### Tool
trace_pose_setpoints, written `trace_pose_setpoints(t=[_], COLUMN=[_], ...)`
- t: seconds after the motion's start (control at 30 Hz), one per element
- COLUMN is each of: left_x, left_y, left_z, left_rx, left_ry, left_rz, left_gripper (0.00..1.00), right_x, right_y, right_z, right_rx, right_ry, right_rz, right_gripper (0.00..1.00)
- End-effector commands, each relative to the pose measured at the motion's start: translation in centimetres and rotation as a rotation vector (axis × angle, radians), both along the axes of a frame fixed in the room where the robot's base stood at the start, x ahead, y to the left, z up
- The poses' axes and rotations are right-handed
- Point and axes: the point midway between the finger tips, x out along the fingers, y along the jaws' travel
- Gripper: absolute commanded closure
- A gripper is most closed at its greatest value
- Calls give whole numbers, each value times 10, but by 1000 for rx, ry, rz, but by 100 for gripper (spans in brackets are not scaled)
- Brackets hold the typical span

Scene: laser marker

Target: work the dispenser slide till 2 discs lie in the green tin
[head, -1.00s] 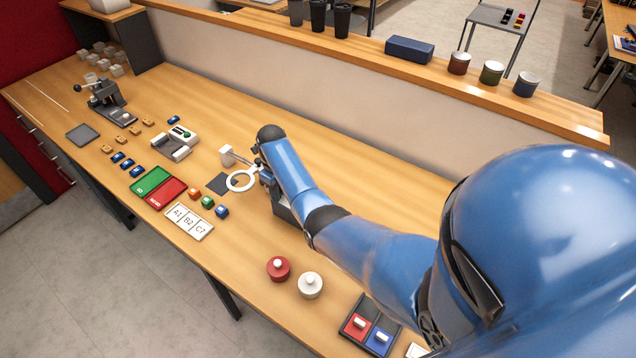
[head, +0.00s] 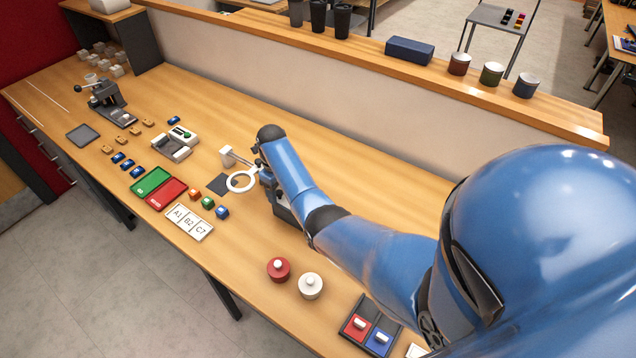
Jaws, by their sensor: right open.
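A green tin (head: 491,73) stands on the ledge behind the bench, between a dark red tin and a dark blue tin. Its inside cannot be made out. I cannot pick out a dispenser or its slide with certainty; a dark grey block (head: 286,214) is partly hidden behind my right forearm. No loose discs can be made out. My right gripper (head: 258,163) is at the far end of my blue arm, close to a white ring, and mostly hidden by the wrist. It is open. I cannot tell if it touches anything. My left gripper is not in view.
A white ring (head: 241,181) and a dark square (head: 219,184) lie left of my wrist. A red knobbed pot (head: 278,270) and a white one (head: 310,286) stand in front of my arm. Green and red trays (head: 166,194) lie further left. The bench behind my forearm is clear.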

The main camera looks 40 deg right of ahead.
Motion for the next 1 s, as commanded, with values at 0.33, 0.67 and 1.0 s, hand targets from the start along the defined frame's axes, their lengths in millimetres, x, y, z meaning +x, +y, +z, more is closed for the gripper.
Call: trace_pose_setpoints(t=[0.33,0.67,1.0], left_x=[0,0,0], left_y=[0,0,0], left_z=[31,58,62], left_rx=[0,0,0], left_ry=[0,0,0], left_rz=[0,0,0], left_gripper=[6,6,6], right_x=[0,0,0], right_y=[0,0,0], right_z=[33,62,67], right_rx=[0,0,0], right_ry=[0,0,0], right_rz=[0,0,0], right_gripper=[45,45,45])
